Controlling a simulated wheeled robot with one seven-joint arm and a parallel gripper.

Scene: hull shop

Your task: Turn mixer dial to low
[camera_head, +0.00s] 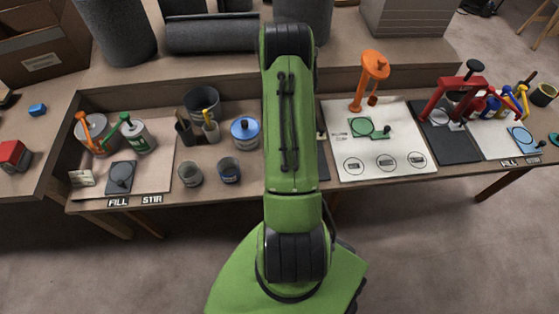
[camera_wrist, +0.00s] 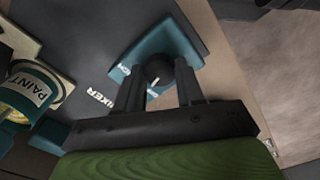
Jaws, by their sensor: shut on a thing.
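In the wrist view, the mixer dial (camera_wrist: 159,68) is a round dark knob with a short white pointer mark, mounted on a teal block (camera_wrist: 133,56). My gripper (camera_wrist: 158,84) has one finger on each side of the dial and is shut on it. The white pointer mark faces the gripper, toward the bottom of the picture. Small white lettering on the teal block's left edge is too small to read surely. In the head view my own arm hides the gripper, the dial and most of the mixer's place.
A paint can (camera_wrist: 28,92) stands left of the dial on a dark mat (camera_wrist: 85,45) with white lettering. In the head view, a blue-lidded pot (camera_head: 245,133) stands left of my arm, and an orange stand (camera_head: 372,75) on a white sheet (camera_head: 350,165) stands right.

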